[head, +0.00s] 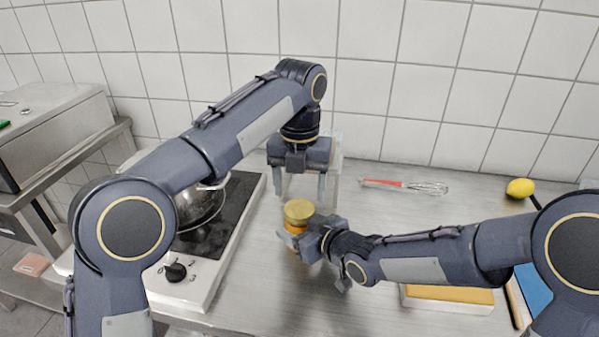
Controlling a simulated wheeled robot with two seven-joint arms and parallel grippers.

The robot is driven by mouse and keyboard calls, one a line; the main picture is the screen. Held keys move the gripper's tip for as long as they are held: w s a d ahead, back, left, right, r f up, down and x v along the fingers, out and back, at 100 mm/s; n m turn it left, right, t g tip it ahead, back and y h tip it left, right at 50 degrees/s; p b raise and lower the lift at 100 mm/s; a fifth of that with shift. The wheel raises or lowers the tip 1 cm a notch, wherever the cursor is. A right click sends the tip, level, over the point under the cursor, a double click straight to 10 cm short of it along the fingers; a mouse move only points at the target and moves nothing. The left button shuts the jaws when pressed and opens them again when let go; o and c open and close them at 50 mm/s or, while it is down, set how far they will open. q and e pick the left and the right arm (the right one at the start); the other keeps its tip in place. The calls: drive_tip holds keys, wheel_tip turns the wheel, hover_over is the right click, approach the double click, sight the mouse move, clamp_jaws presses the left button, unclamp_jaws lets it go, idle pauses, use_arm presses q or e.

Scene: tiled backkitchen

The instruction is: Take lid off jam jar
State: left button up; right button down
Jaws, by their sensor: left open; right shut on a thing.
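The jam jar (291,229) stands on the steel counter, with orange contents showing in small part. Its gold lid (299,209) is on top. My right gripper (295,238) comes in from the right and is shut on the jar's body below the lid, hiding much of it. My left gripper (299,190) points down with its fingers apart. It is empty and appears behind and above the lid, not touching it.
A hob (235,225) with a metal pot (200,207) is left of the jar. A red-handled whisk (405,186) lies behind. A lemon (520,188), a blue board (533,290) and a yellow-orange block (450,296) are at right. A clear container (336,150) stands behind my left gripper.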

sight(300, 208)
use_arm(q)
drive_tip(key=shift+f, duration=2.2)
drive_tip(key=c, duration=0.8)
drive_tip(key=n, duration=1.4)
drive_tip(key=shift+n, duration=0.3)
drive_tip(key=n, duration=0.5)
drive_tip(key=shift+r+n, duration=0.1)
drive_tip(key=shift+n, duration=0.3)
